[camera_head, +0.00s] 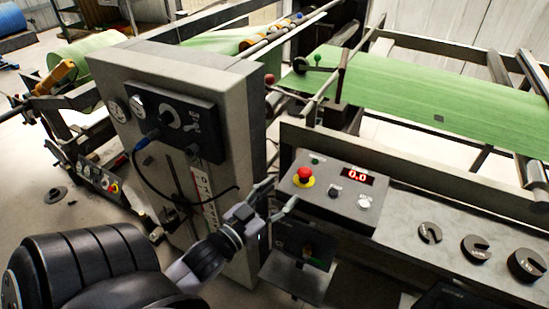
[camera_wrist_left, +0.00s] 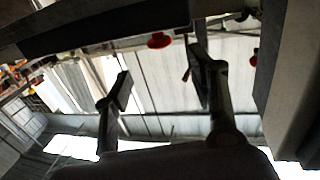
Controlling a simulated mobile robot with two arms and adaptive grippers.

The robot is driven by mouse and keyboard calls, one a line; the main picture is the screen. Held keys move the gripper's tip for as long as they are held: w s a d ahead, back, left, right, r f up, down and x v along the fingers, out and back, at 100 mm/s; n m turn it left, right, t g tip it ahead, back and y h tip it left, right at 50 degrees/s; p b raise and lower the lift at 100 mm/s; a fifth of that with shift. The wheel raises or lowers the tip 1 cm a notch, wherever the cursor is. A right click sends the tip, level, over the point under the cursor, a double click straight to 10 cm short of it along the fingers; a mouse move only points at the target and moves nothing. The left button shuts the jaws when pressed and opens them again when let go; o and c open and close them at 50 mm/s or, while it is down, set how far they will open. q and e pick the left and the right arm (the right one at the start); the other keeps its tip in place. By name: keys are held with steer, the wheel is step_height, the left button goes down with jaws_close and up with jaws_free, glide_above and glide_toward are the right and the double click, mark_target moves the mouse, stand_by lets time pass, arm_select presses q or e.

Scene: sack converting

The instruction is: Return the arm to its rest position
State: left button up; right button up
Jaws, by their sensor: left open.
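My left gripper (camera_head: 274,199) is in the middle of the head view, at the end of my dark left arm, which comes in from the lower left. Its two fingers are spread apart with nothing between them. It is beside the left edge of the control box (camera_head: 335,190) with the red mushroom button (camera_head: 305,174); whether it touches the box I cannot tell. In the left wrist view the two fingers (camera_wrist_left: 160,85) stand apart and empty, and a red round button (camera_wrist_left: 159,40) shows beyond them. My right gripper is not in view.
A tall grey cabinet (camera_head: 240,110) with gauges and a looping cable stands close left of the gripper. The control box shows "0.0". Several slotted dark weights (camera_head: 476,249) lie on the grey ledge at right. Green sheet (camera_head: 420,90) runs across the machine behind.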

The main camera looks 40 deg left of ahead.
arm_select(q)
steer(key=shift+s, duration=0.65)
